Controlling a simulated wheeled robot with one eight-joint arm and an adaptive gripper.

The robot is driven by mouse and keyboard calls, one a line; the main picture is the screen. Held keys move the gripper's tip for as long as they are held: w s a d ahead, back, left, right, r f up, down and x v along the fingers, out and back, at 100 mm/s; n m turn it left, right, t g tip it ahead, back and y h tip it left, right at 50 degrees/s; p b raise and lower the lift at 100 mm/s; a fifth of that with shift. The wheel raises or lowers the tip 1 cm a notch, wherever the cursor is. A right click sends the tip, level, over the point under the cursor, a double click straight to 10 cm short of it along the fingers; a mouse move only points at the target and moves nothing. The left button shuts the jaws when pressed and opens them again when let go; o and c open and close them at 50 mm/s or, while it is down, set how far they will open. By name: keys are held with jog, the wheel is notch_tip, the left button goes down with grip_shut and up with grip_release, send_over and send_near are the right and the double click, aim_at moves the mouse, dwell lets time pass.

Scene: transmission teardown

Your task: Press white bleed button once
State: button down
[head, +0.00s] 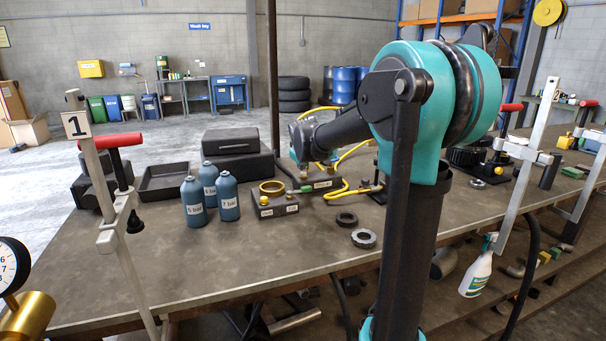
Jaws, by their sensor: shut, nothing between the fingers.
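My arm rises at the right of centre, and its dark forearm reaches left over the bench to a wrist with a teal part. I cannot make out my gripper's fingers beyond the wrist. A dark block (277,207) with white labels, a brass ring (272,187) on top and small yellow fittings stands on the bench below and left of the wrist. I cannot pick out a white button on either block, and the labels are too small to read.
Several blue-grey bottles (195,202) stand left of the block. A dark tray (163,183) and dark cases (237,155) lie behind. A clamp stand (107,210) with a red handle rises at the left. The front-left bench (215,265) is clear.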

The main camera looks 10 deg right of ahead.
aim_at(303, 174)
jog(key=shift+f, duration=0.5)
dwell(0.4)
jog(key=shift+r, duration=0.95)
jog(key=shift+r, duration=0.1)
jog(key=shift+r, duration=2.45)
jog(key=shift+s, duration=0.1)
